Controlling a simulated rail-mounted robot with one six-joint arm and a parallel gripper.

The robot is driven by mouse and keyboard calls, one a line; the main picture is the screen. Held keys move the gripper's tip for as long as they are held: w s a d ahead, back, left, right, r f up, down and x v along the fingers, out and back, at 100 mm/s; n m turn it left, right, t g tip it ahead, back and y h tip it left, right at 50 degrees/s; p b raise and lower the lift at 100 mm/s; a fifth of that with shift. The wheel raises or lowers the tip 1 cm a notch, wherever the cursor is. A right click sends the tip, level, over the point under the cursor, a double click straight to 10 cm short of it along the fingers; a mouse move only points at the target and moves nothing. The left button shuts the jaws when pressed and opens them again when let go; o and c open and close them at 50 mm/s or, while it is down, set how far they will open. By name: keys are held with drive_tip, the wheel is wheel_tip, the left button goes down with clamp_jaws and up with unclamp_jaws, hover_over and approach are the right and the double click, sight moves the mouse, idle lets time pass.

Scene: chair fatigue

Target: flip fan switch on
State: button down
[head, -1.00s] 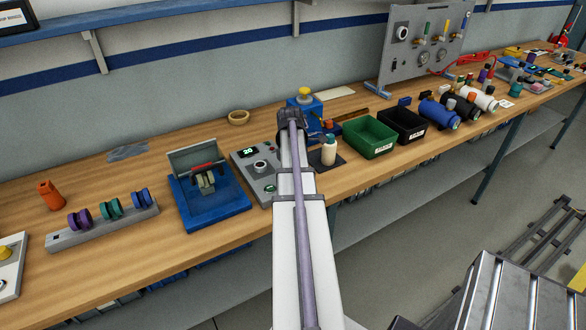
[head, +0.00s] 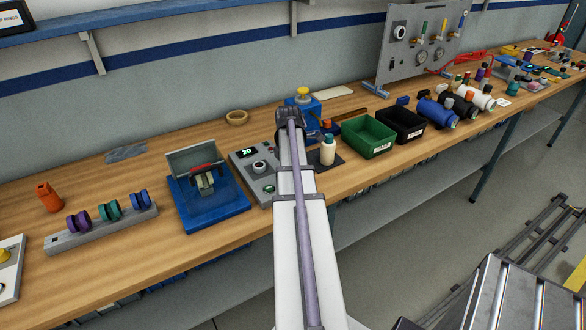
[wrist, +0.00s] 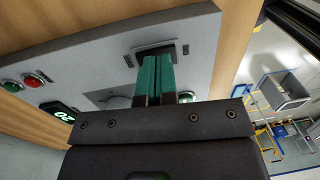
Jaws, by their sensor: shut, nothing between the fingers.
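A grey control box (head: 243,160) with a lit "20" display and a round knob stands on the bench, partly behind my arm in the head view. In the wrist view its panel (wrist: 95,55) fills the upper left. A dark rectangular switch (wrist: 152,49) in a small frame sits on that panel. My gripper (wrist: 156,60) is shut and empty, its teal fingers together and their tips at the near side of the switch. I cannot tell whether they touch it. The fingers partly cover the switch and the knob. In the head view my gripper is hidden behind my arm.
A red button (wrist: 32,80) and a green button (wrist: 12,86) sit on the same panel. A blue fixture (head: 217,205) stands left of the box.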

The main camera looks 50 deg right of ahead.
drive_tip(key=shift+w, duration=0.1)
wheel_tip(320, 180, up, 14)
drive_tip(key=s+p, duration=0.1)
drive_tip(key=p, duration=1.3)
drive_tip(key=shift+s+a, duration=0.25)
drive_tip(key=shift+a, duration=0.05)
